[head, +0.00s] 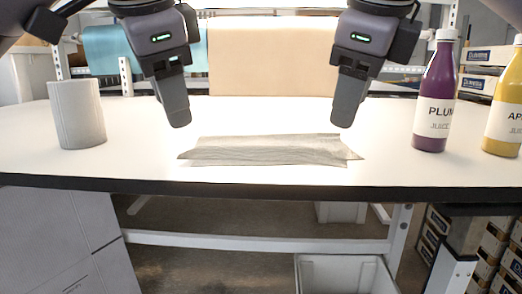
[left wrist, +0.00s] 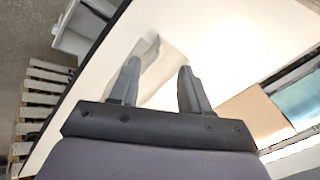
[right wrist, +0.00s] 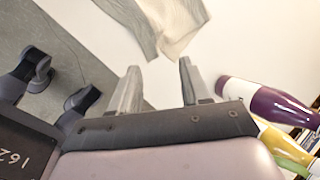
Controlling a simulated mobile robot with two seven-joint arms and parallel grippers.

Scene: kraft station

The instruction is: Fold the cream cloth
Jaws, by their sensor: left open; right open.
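The cream cloth (head: 270,150) lies on the white table near its front edge, as a low, wide strip with slanted, layered ends that looks folded over. It also shows in the left wrist view (left wrist: 165,62) and in the right wrist view (right wrist: 165,22), where two overlapping layers of differing shade are visible. My left gripper (head: 180,124) is above the table near the cloth's left end, open and empty. My right gripper (head: 343,122) is above the cloth's right end, open and empty. Both appear apart from the cloth.
A grey ribbed cylinder (head: 77,115) stands at the left of the table (head: 140,165). A plum juice bottle (head: 434,95) and a yellow juice bottle (head: 505,115) stand at the right. A tan panel (head: 270,60) is behind. The table around the cloth is clear.

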